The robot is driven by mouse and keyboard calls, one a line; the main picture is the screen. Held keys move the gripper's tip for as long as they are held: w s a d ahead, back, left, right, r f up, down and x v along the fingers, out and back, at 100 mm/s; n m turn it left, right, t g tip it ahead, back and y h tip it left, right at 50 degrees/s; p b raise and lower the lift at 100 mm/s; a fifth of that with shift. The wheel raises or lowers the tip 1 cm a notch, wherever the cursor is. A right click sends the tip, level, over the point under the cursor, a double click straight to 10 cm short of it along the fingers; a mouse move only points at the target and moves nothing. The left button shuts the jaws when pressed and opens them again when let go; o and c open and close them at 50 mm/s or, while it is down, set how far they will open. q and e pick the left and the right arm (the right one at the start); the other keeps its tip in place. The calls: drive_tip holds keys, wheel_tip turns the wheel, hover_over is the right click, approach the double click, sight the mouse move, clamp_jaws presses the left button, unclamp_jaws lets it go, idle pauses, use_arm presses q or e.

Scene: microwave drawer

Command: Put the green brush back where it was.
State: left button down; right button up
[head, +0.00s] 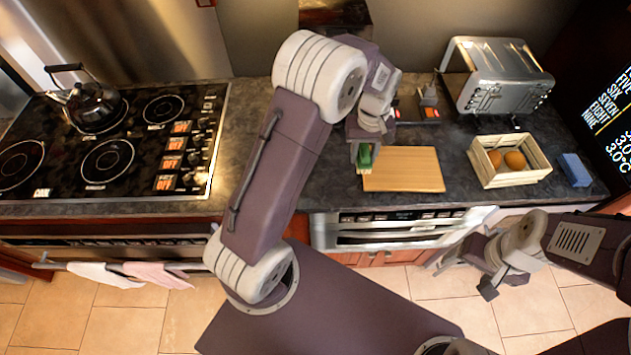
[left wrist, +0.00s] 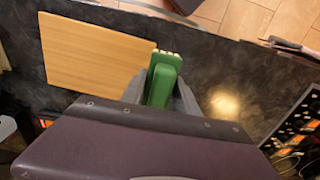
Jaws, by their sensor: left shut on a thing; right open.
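The green brush (head: 365,155) is held in my left gripper (head: 364,165), just at the left edge of the wooden cutting board (head: 415,171) on the dark counter. The left wrist view shows the green brush (left wrist: 164,75) upright in the picture between the fingers, with pale bristle tips at one end, beside the board (left wrist: 90,55). I cannot tell whether the brush touches the counter. My right gripper (head: 500,284) is open and empty, low in front of the counter at the right.
A wooden crate (head: 474,163) with brown eggs or round items stands right of the board, with a blue sponge-like block (head: 574,169) beside it. A silver toaster (head: 483,91) stands behind. A stove with a kettle (head: 93,104) is at the left. A microwave drawer (head: 400,230) sits below the counter.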

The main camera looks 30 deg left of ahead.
use_arm(q)
drive_tip(key=p, duration=0.3)
hover_over(318, 179)
wheel_tip(318, 179, down, 6)
drive_tip(key=shift+d+f, duration=0.15)
drive_tip(key=shift+f, duration=0.3)
drive_tip(key=f, duration=0.3)
drive_tip(key=shift+s+f+p, duration=0.2)
drive_tip(key=shift+p, duration=0.1)
drive_tip(key=shift+w+f, duration=0.15)
drive_tip(key=shift+f, duration=0.15)
drive_tip(key=shift+f, duration=0.1)
drive_tip(key=c, duration=0.9)
unclamp_jaws()
